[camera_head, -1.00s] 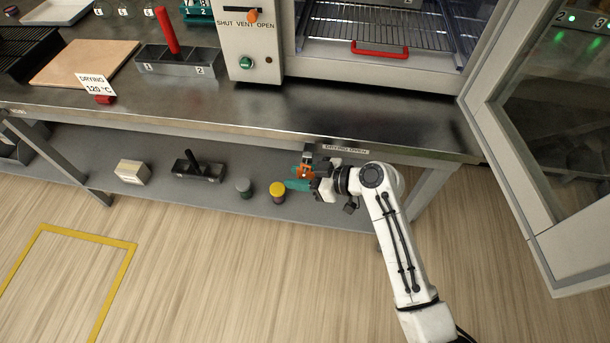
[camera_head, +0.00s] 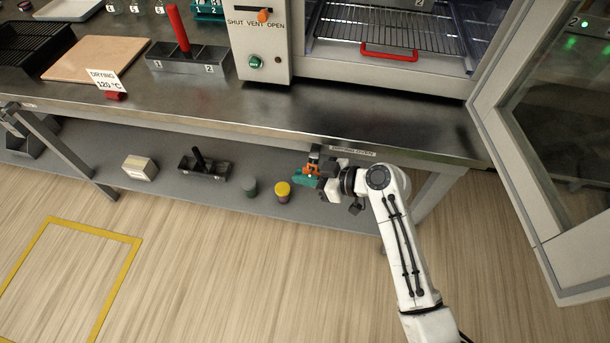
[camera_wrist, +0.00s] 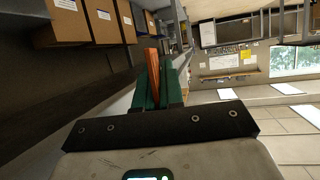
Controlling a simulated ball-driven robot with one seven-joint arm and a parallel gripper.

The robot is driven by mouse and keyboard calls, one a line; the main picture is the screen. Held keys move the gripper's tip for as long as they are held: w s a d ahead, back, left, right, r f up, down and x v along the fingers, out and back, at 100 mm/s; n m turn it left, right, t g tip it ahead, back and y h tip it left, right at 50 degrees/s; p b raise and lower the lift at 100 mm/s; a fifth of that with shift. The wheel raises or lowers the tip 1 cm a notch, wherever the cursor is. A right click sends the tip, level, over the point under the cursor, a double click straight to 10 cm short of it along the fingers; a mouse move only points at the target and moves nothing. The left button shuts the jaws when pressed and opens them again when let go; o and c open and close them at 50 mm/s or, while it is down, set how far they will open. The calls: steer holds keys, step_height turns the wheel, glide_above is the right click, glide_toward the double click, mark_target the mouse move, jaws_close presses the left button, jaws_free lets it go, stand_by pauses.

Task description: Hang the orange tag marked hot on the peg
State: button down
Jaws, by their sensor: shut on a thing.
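My gripper (camera_head: 313,179) is shut on the orange tag (camera_head: 311,169) at the bench's front edge, left of the label under the oven. In the wrist view the tag (camera_wrist: 152,64) shows edge-on as an orange strip between the green fingers (camera_wrist: 153,88). A small dark and grey fitting (camera_head: 314,155) sits at the bench edge just above the tag; I cannot tell whether it is the peg or whether the tag touches it. The tag's marking cannot be read.
The steel bench (camera_head: 300,118) runs above a lower shelf (camera_head: 225,196) holding a yellow-lidded jar (camera_head: 283,191), a grey-green jar (camera_head: 250,187), a dark tray (camera_head: 203,168) and a pale box (camera_head: 139,167). The open oven door (camera_head: 545,140) stands at right. Floor in front is clear.

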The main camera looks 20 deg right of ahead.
steer(key=shift+s+a+r, duration=0.1)
steer(key=shift+s, duration=0.05)
stand_by(0.3)
steer(key=shift+s+a, duration=0.35)
steer(key=shift+s, duration=0.15)
steer(key=shift+s+p, duration=0.1)
steer(key=shift+p, duration=0.2)
steer(key=shift+s+a+r+p, duration=0.25)
steer(key=shift+s+a+p, duration=0.05)
steer(key=shift+s+a, duration=0.25)
steer(key=shift+s, duration=0.1)
steer(key=s+a+p, duration=0.1)
steer(key=s+a, duration=0.3)
steer(key=s, duration=0.1)
steer(key=shift+s+p, duration=0.25)
steer(key=shift+p, duration=0.15)
stand_by(1.3)
steer(key=shift+r, duration=0.1)
